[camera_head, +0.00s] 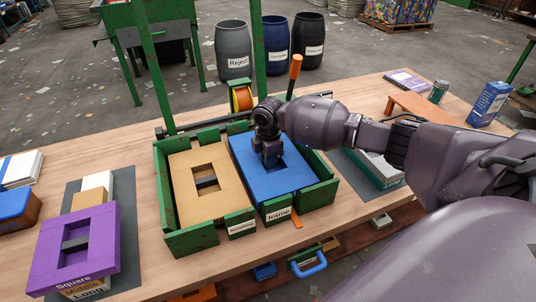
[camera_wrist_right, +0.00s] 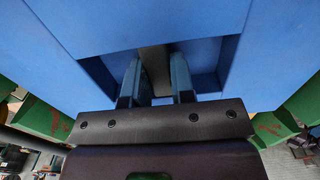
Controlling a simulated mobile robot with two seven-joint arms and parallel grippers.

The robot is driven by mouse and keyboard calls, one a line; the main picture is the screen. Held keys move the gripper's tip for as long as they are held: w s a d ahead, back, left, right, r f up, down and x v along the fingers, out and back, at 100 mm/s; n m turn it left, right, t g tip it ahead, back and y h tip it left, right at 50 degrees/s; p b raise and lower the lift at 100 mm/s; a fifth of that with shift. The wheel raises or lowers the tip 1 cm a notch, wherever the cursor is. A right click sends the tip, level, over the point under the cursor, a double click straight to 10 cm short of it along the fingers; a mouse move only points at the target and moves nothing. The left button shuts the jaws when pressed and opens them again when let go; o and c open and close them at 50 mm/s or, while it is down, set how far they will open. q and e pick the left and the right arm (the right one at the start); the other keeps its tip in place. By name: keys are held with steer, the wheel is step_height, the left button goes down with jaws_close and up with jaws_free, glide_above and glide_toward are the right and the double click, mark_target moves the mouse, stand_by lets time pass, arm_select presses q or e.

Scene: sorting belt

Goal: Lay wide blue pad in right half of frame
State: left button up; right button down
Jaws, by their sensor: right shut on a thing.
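The wide blue pad (camera_head: 290,178) lies in the right half of the green frame (camera_head: 327,193), beside a tan pad (camera_head: 204,208) in the left half. The pad looks roughly level; I cannot tell whether it touches the frame's floor. My right gripper (camera_head: 271,160) reaches down into the pad's central opening and is shut on a part inside it. In the right wrist view, the fingers (camera_wrist_right: 157,85) are in the recess of the blue pad (camera_wrist_right: 100,30), around a grey bar (camera_wrist_right: 154,62). My left gripper is not in view.
A purple block (camera_head: 75,240) labelled Square sits on a stack at the left. A teal box (camera_head: 377,172) is to the right, under my arm. Bare table lies left of the frame.

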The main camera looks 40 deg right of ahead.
steer(key=shift+f, duration=0.1)
steer(key=shift+f, duration=0.55)
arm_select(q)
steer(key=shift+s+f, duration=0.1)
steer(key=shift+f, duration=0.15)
arm_select(e)
steer(key=c, duration=0.9)
jaws_free()
step_height(320, 180, up, 5)
steer(key=shift+r+p, duration=0.15)
steer(key=shift+p, duration=0.25)
step_height(320, 180, up, 5)
steer(key=shift+r+p, duration=0.2)
steer(key=shift+p, duration=0.2)
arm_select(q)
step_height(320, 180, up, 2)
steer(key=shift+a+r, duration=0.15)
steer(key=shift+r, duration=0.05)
arm_select(e)
steer(key=shift+r, duration=0.15)
